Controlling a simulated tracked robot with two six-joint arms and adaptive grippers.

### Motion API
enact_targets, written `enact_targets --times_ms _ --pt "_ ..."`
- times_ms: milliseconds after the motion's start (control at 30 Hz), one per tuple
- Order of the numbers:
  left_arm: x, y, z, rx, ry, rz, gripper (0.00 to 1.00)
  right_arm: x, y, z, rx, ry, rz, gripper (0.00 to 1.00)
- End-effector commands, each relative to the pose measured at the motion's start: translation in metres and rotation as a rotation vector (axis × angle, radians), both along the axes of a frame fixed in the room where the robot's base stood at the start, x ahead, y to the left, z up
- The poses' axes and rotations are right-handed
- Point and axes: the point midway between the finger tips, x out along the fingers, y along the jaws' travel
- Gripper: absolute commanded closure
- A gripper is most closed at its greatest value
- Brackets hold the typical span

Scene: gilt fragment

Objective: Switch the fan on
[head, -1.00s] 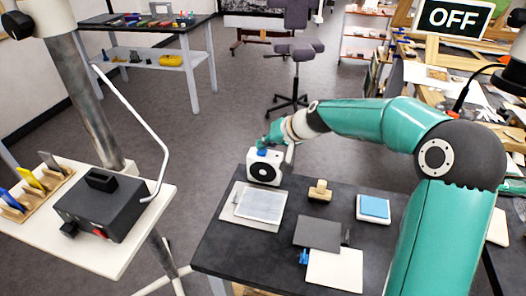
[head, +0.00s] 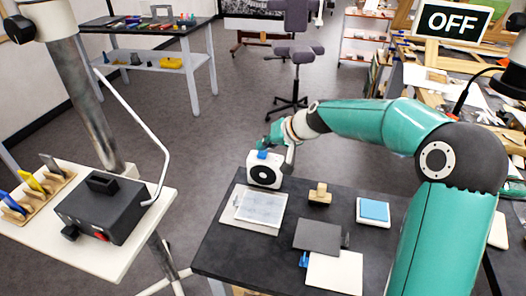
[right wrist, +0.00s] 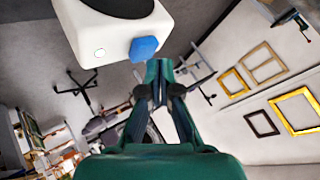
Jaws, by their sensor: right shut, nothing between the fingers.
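The fan (head: 265,173) is a small white box with a round black front, upright near the back left edge of the dark table. A blue switch piece (head: 262,154) sits on top of it. In the right wrist view the fan (right wrist: 120,28) is at the top, with the blue piece (right wrist: 144,48) at its edge. My right gripper (head: 266,145) is at the top of the fan, shut and empty. In the right wrist view its fingertips (right wrist: 159,66) are close beside the blue piece; I cannot tell if they touch. My left gripper is not in view.
A sign (head: 451,20) at the upper right reads OFF. The dark table (head: 225,250) also bears a white framed sheet (head: 260,207), a wooden block (head: 320,194), a blue pad (head: 374,209) and dark and white plates. A black box (head: 100,207) stands on a side table at left.

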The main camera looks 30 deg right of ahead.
Motion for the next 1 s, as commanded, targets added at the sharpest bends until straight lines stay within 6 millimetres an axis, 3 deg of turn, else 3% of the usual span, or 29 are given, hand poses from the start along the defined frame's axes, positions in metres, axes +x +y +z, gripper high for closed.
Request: enact_targets --times_ms 367,1000 --pt "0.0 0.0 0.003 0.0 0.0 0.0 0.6 0.0 0.0 0.005 0.0 -0.001 -0.001 1.0" --pt "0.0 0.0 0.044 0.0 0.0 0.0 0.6 0.0 0.0 0.061 0.0 -0.001 0.0 1.0"
